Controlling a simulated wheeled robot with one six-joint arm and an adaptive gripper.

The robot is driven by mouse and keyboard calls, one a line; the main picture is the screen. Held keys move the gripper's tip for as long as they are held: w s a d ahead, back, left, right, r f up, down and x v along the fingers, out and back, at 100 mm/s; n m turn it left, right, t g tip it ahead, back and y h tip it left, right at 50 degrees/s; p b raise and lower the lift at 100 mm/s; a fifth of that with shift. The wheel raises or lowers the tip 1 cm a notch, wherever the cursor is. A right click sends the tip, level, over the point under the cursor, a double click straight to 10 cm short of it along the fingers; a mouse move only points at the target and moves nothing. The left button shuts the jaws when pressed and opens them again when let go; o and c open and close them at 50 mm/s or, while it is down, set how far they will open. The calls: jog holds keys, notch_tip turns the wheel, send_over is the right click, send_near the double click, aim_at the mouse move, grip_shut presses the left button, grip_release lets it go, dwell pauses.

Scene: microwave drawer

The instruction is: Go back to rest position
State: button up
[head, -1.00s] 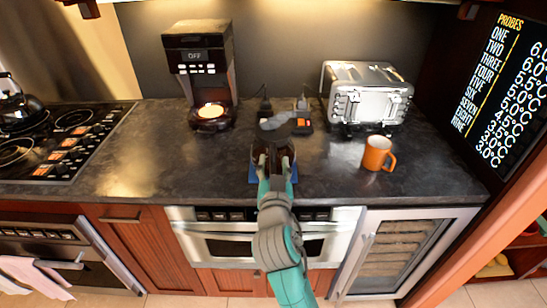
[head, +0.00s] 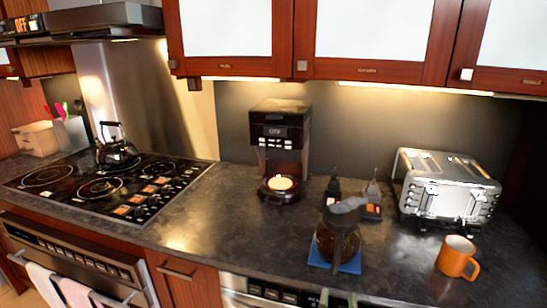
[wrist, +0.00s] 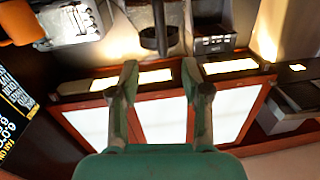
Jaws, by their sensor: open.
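My gripper (wrist: 160,85) shows in the wrist view with its two green-and-dark fingers spread apart and nothing between them. Beyond the fingers are the upper cabinets (wrist: 164,118), seen upside down. A glass coffee pot (head: 338,241) stands upright on a blue mat (head: 354,266) on the counter, apart from the coffee maker (head: 281,140).
The dark counter (head: 205,228) also holds a toaster (head: 449,190) and an orange mug (head: 457,257) at the right. A kettle (head: 117,150) stands on the stove (head: 110,190) at the left. Upper cabinets (head: 375,35) hang above. A drawer front (head: 272,291) is at the bottom edge.

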jog(key=s+d+f+n+g+y, duration=0.1)
jog(key=s+f+n+y, duration=0.1)
jog(key=s+f, duration=0.6)
jog(key=s+d+f+n+g+y, duration=0.1)
jog(key=s+f+n+y, duration=0.1)
jog(key=s+f, duration=0.65)
jog(key=d+f+v, duration=0.1)
jog(key=v, duration=2)
jog(key=shift+s+d+f+m, duration=0.3)
jog(key=shift+s+d, duration=0.1)
jog(key=shift+s, duration=0.1)
